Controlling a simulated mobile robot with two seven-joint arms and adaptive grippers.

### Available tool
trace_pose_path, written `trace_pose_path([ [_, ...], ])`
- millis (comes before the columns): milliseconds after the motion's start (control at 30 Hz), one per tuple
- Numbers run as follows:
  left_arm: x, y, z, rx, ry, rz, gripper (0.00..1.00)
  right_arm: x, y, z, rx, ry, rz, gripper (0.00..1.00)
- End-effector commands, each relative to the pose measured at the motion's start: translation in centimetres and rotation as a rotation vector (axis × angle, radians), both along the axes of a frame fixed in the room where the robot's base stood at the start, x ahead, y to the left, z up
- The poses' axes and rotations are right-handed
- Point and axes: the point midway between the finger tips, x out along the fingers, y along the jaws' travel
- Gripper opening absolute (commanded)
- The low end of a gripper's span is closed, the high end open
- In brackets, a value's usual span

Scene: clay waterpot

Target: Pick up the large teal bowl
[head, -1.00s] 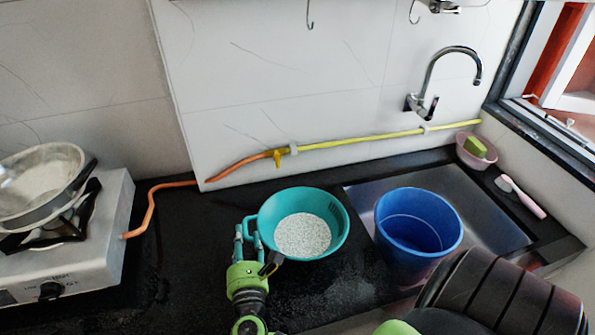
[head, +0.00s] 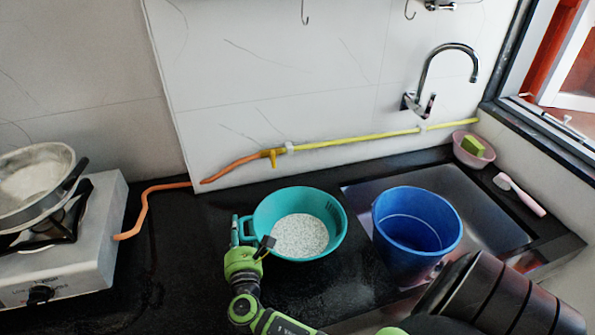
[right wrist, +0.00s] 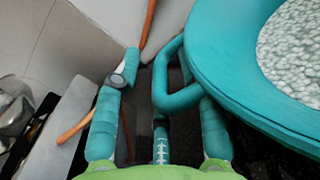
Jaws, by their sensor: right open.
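The large teal bowl (head: 258,211) stands on the dark counter between the stove and the blue bucket. It holds pale, grainy contents (head: 299,235). My right gripper (head: 245,229) is at the bowl's left side, by its handle. In the right wrist view the bowl's rim (right wrist: 220,83) fills the upper right. The loop handle (right wrist: 178,99) lies between the open teal fingers of the gripper (right wrist: 158,72). The right finger is partly hidden by the handle and rim, so I cannot tell whether it touches them. My left gripper is not in view.
A stove (head: 75,255) with a metal pan (head: 35,180) is at left. An orange hose (head: 150,208) runs along the counter behind. Dark stacked ribbed shapes (head: 490,295) show at lower right.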

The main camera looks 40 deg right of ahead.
Motion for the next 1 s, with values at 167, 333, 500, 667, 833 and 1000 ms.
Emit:
trace_pose_path([
  [167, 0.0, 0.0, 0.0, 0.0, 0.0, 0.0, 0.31, 0.2, -0.2, -0.1, 0.001, 0.001, 0.0, 0.41],
  [333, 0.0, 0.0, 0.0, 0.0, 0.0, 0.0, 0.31, 0.2, -0.1, -0.1, 0.001, 0.001, 0.0, 0.09],
  [500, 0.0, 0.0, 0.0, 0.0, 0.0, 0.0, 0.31, 0.2, -0.1, -0.1, 0.001, 0.001, 0.0, 0.0],
  [667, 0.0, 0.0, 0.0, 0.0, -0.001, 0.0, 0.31, 0.2, -0.1, 0.0, -0.001, 0.001, 0.0, 0.0],
  [833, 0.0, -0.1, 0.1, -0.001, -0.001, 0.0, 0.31, 0.2, -0.1, 0.2, 0.001, -0.001, 0.0, 0.0],
  [1000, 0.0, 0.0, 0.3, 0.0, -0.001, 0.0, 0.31, 0.2, -0.1, 1.6, 0.001, -0.002, 0.001, 0.0],
])
